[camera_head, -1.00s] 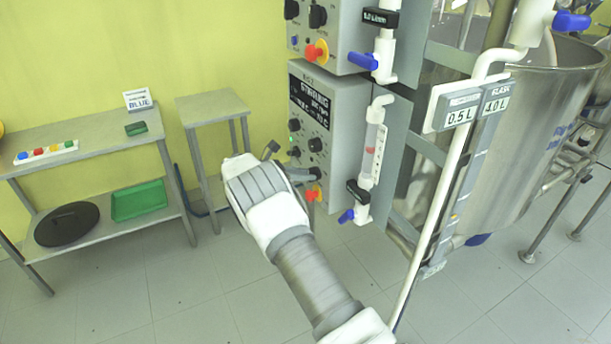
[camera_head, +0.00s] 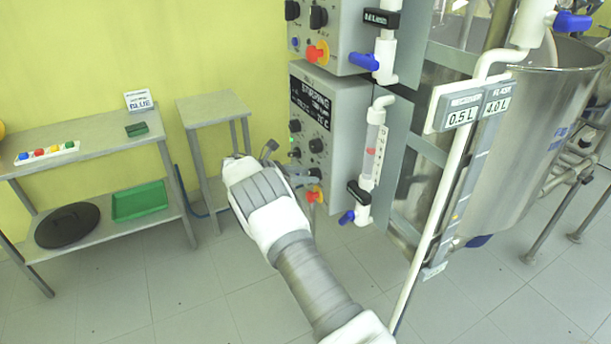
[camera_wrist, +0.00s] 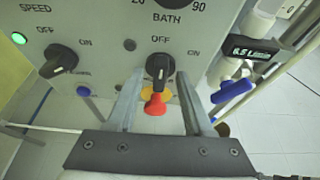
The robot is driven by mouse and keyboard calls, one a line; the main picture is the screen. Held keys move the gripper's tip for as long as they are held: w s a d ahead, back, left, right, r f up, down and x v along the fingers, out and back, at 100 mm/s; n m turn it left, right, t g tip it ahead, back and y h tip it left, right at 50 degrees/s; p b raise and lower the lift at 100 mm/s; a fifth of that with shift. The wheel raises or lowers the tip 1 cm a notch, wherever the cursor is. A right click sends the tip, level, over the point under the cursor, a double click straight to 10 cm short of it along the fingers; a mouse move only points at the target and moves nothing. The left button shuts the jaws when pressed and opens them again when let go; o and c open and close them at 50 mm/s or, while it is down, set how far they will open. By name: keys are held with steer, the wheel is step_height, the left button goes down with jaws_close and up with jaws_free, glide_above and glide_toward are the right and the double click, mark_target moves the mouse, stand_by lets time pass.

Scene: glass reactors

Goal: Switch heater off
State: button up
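The heater knob (camera_wrist: 160,68) is a black rotary switch under the BATH label in the wrist view. Its grip stands upright, toward OFF. The small lamp (camera_wrist: 130,45) to its left looks dark. My gripper (camera_wrist: 162,78) is open, with one finger on each side of the knob and visible gaps. I cannot tell whether the fingertips reach fully around it. In the head view my gripper (camera_head: 303,180) is at the lower part of the grey control box (camera_head: 345,105), and my wrist hides part of the fingers.
A red stop button (camera_wrist: 155,104) on a yellow base sits just below the knob. Another switch (camera_wrist: 61,60), with a lit green lamp (camera_wrist: 18,38), is to the left. A blue valve handle (camera_wrist: 232,91) is close on the right. A small table (camera_head: 210,108) stands left of the box.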

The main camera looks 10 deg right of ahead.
steer(key=v, duration=1.7)
steer(key=shift+a+r, duration=0.2)
